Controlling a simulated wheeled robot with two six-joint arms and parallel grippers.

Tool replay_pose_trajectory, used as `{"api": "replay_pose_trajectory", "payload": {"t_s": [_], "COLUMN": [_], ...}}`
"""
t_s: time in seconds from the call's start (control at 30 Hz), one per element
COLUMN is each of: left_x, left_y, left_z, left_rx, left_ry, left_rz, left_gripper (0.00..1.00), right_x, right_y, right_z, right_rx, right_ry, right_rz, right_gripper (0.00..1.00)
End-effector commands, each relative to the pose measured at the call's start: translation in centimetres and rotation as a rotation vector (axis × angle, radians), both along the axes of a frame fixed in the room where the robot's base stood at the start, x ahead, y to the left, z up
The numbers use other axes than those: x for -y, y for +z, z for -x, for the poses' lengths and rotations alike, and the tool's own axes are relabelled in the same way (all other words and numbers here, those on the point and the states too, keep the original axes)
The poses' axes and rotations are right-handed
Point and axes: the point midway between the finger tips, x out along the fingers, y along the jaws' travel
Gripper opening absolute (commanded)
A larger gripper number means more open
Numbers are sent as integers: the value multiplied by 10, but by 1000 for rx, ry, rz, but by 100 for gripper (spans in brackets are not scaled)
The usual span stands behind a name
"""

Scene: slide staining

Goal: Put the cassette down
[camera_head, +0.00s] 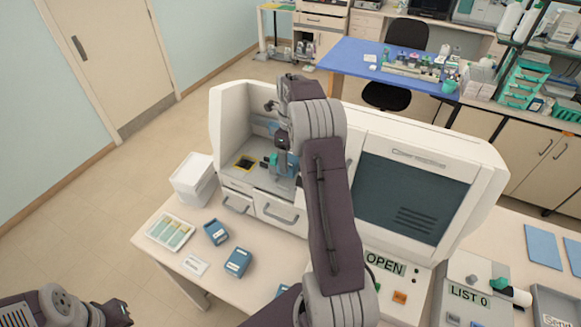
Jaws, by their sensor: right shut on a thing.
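My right arm reaches from the bottom into the open left bay of the white staining machine (232,130). My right gripper (283,150) is shut on a small blue cassette (292,163), held over the bay's grey floor. The arm and fingers hide much of it; I cannot tell if it touches the floor. A dark square slot with a yellow edge (244,162) lies to its left. Two more blue cassettes, one (216,232) and another (238,263), stand on the bench. My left gripper (120,312) is at the bottom left, away from the bench; its jaws are unclear.
A white box (194,180), a slide tray (171,232) and a white label card (194,265) are on the bench's left part. Drawers with handles (280,213) sit below the bay. The bay's side walls are close to my arm. An OPEN sign (385,263) is on the right.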

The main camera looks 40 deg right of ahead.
Motion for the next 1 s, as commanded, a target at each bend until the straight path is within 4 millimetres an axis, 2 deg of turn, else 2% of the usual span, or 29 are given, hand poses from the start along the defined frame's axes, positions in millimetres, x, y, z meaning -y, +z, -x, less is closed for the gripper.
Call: {"api": "replay_pose_trajectory", "payload": {"t_s": [0.17,0.43,0.83,0.87,0.9,0.93,1.0], "left_x": [0,0,0,0,0,0,0], "left_y": [1,12,8,8,9,9,9], "left_z": [0,0,0,0,0,0,0], "left_rx": [0,0,0,0,0,0,0], "left_ry": [0,0,0,0,0,0,0], "left_rz": [0,0,0,0,0,0,0], "left_gripper": [0,0,0,0,0,0,0], "right_x": [0,-1,0,0,0,0,0], "right_y": [-4,-45,-52,-52,-51,-51,-51], "right_z": [0,1,0,0,0,0,0], "right_rx": [1,-1,2,1,1,1,1], "right_ry": [1,0,1,1,1,1,0], "right_rz": [0,0,1,0,0,0,0], "right_gripper": [18,18,18,81,93,98,98]}}
